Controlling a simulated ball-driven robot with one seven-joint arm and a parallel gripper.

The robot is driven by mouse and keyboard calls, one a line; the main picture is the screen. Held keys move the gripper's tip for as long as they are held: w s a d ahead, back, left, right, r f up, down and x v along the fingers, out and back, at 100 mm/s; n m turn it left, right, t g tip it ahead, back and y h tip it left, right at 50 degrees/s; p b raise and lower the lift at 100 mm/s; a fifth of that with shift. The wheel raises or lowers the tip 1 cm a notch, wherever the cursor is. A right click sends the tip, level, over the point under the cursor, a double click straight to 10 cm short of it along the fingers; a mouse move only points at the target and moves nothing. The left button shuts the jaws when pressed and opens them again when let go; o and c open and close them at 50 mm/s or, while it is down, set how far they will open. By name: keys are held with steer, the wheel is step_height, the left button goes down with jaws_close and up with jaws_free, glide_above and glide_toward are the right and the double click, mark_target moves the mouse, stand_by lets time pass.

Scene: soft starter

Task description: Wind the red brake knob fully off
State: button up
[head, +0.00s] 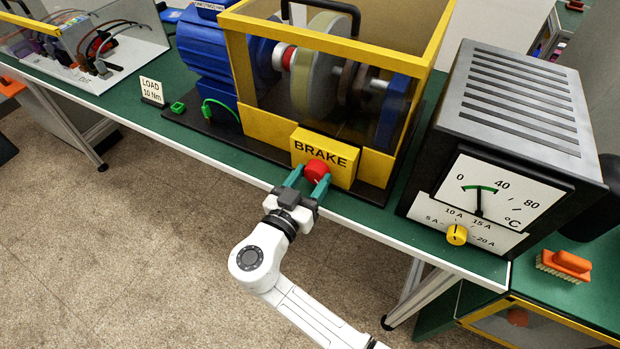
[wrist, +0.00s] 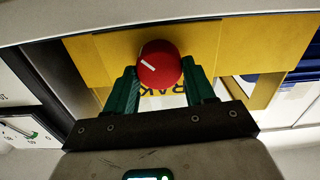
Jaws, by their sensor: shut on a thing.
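The red brake knob (head: 316,171) sits on the front of the yellow box marked BRAKE (head: 343,157), below the guard's front. In the wrist view the knob (wrist: 160,64) shows a white pointer line, slanting toward the upper left. My gripper (head: 307,181) reaches it from the front, with its green fingers on either side of the knob. In the wrist view the fingers of my gripper (wrist: 160,78) are shut on the knob. Part of the BRAKE lettering is hidden behind the knob and fingers there.
A yellow-framed guard (head: 236,70) encloses the wheels behind the knob. A blue motor (head: 210,60) stands left, near a LOAD 10 Nm sign (head: 152,91). A black meter (head: 520,110) with a yellow knob (head: 457,235) stands right. An orange brush (head: 566,264) lies on the lower green surface.

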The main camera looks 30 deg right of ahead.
steer(key=shift+n, duration=0.4)
steer(key=shift+c, duration=0.3)
steer(key=shift+f+n+b, duration=0.1)
steer(key=shift+n+b, duration=0.6)
steer(key=shift+n, duration=0.3)
steer(key=n, duration=0.4)
steer(key=shift+w+a+n+b, duration=0.1)
steer(key=shift+n+b, duration=0.2)
steer(key=shift+b, duration=0.05)
steer(key=n, duration=0.3)
steer(key=shift+n+p, duration=0.3)
steer(key=n+p, duration=0.1)
steer(key=n, duration=0.2)
steer(key=shift+n, duration=0.4)
steer(key=n+p, duration=0.3)
steer(key=n, duration=0.3)
steer(key=shift+p, duration=0.3)
steer(key=n+p, duration=0.2)
steer(key=n, duration=0.2)
steer(key=shift+f+p, duration=0.15)
steer(key=shift+p, duration=0.15)
steer(key=shift+f+n+p, duration=0.15)
steer(key=shift+n+p, duration=0.45)
steer(key=shift+n, duration=0.7)
